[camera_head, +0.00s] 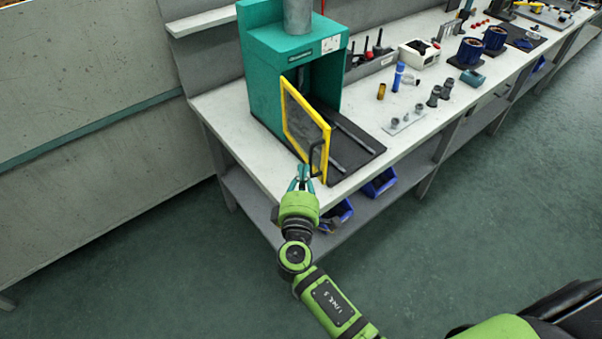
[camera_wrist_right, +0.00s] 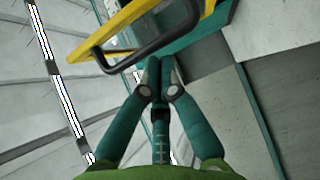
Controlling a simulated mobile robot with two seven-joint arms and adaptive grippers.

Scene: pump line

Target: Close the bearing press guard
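The bearing press (camera_head: 262,75) is a teal housing at the left end of the bench. Its guard (camera_head: 290,120) is a yellow-framed clear panel that stands swung open toward the bench's front edge. A black bar handle (camera_head: 314,158) sits on the guard's free side; it also crosses the right wrist view (camera_wrist_right: 150,50). My right gripper (camera_head: 302,172) is beside the handle at the guard's lower corner. In the right wrist view its teal fingers (camera_wrist_right: 159,66) are together at the tips, with nothing seen between them. Whether they touch the handle is unclear. My left gripper is not in view.
The press's dark base plate (camera_head: 362,140) reaches to the bench front. A grey plate with pegs (camera_head: 404,122), a blue bottle (camera_head: 398,76) and a white box (camera_head: 419,53) stand to the right. Blue bins (camera_head: 380,182) sit below. The floor in front is clear.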

